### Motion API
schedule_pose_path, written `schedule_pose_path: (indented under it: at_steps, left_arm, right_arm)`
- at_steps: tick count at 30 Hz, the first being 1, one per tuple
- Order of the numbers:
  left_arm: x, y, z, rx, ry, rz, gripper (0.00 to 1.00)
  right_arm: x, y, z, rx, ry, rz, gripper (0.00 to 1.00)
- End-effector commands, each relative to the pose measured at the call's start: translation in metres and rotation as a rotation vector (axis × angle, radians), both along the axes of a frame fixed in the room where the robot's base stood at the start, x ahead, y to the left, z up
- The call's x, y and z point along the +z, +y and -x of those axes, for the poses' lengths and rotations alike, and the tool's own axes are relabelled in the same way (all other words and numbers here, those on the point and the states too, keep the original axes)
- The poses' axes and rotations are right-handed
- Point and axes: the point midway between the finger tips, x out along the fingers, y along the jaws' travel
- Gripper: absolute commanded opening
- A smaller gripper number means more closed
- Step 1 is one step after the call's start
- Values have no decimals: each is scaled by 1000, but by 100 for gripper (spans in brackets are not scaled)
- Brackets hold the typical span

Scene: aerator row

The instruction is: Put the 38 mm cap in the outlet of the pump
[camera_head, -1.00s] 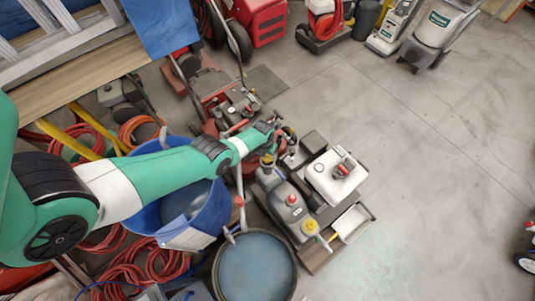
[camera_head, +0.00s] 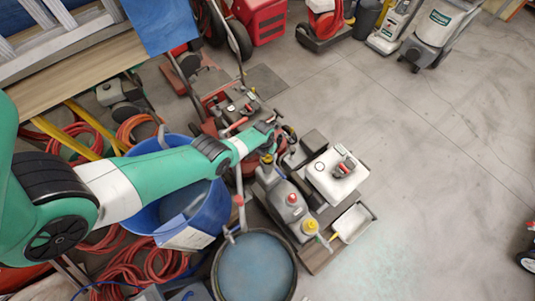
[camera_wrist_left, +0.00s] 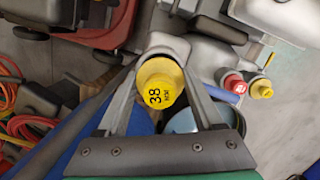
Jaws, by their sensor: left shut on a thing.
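The yellow cap (camera_wrist_left: 158,84), marked 38 MM, sits between the fingers of my left gripper (camera_wrist_left: 160,72) in the left wrist view. The gripper is shut on it. Behind the cap is a pale grey rounded part (camera_wrist_left: 166,44); I cannot tell whether it is the pump's outlet or whether the cap touches it. In the head view my left gripper (camera_head: 284,138) is small, among grey and red machine parts, and the cap cannot be made out there. My right gripper is in neither view.
A grey machine with a red cap (camera_head: 292,199) and a yellow cap (camera_head: 310,227) stands below the gripper in the head view. A white box (camera_head: 336,181) and white tray (camera_head: 353,222) are beside it. A blue bucket (camera_head: 205,220) is under my arm. Open floor lies right.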

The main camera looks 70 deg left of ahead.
Motion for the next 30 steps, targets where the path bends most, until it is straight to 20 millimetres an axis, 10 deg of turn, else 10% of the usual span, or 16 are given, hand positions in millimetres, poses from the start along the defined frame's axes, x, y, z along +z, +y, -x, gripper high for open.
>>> schedule_pose_path:
  at_steps: [15, 16, 18, 21, 30]
  left_arm:
    - [-14, 0, 0, 0, 0, 0, 12]
    - [-13, 0, 0, 0, 0, 0, 72]
    - [-13, 0, 0, 0, 0, 0, 85]
    - [-13, 0, 0, 0, 0, 0, 100]
    - [-9, 0, 0, 0, 0, 0, 100]
  right_arm:
    - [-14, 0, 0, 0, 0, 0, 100]
    - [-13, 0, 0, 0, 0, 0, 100]
    - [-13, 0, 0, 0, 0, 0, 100]
    - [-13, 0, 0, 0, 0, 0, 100]
    - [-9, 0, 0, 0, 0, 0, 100]
